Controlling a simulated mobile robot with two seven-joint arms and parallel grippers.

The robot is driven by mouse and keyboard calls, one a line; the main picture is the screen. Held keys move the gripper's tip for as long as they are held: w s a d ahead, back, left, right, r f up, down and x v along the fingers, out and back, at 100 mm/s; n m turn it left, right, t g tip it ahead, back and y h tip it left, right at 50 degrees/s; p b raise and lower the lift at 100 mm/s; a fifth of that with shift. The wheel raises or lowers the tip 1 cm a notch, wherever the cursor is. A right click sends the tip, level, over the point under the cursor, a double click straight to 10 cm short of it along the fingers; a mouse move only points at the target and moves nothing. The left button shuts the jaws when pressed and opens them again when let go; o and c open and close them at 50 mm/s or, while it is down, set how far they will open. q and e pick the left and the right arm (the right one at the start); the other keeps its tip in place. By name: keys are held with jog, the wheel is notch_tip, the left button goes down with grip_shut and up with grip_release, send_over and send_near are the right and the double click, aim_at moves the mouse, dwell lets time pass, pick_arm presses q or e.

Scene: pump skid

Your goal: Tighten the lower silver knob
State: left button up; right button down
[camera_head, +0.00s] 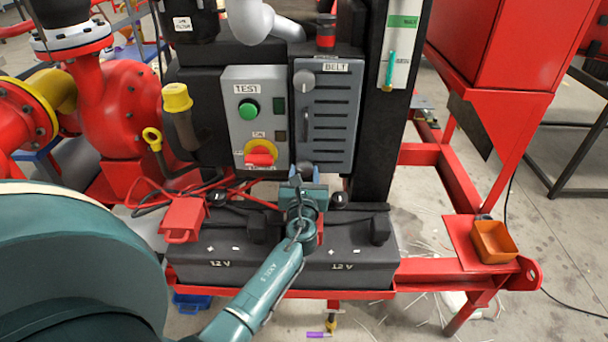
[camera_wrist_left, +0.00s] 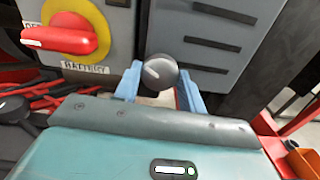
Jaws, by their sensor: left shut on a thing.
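The grey BELT panel (camera_head: 330,115) has one round silver knob (camera_head: 304,81) at its upper left. The lower silver knob (camera_head: 305,166) is at the panel's bottom edge and is partly covered by my gripper. My left gripper (camera_head: 304,176) is at that lower knob. In the left wrist view, the lower knob (camera_wrist_left: 160,70) is a dark round cap with a pale mark. The blue fingers of my left gripper (camera_wrist_left: 159,88) lie on both sides of it, shut on it. My right gripper is in neither view.
Left of the panel is a TEST box (camera_head: 245,125) with a green button and a red switch (camera_head: 260,156) on yellow. Black batteries (camera_head: 285,255) lie below my gripper. A red clamp (camera_head: 183,218) and cables lie at left. An orange bin (camera_head: 494,242) stands at right.

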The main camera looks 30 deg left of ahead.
pick_arm(q)
jog(key=shift+f+n, duration=0.1)
jog(key=shift+n, duration=0.3)
jog(key=n+b, duration=0.2)
jog(key=n, duration=0.1)
jog(key=shift+n+b, duration=0.7)
jog(key=shift+n, duration=0.9)
jog(key=o, duration=1)
jog(key=shift+c, duration=0.2)
jog(key=b+v, duration=0.1)
jog(key=v, duration=1.2)
jog(key=shift+s, duration=0.15)
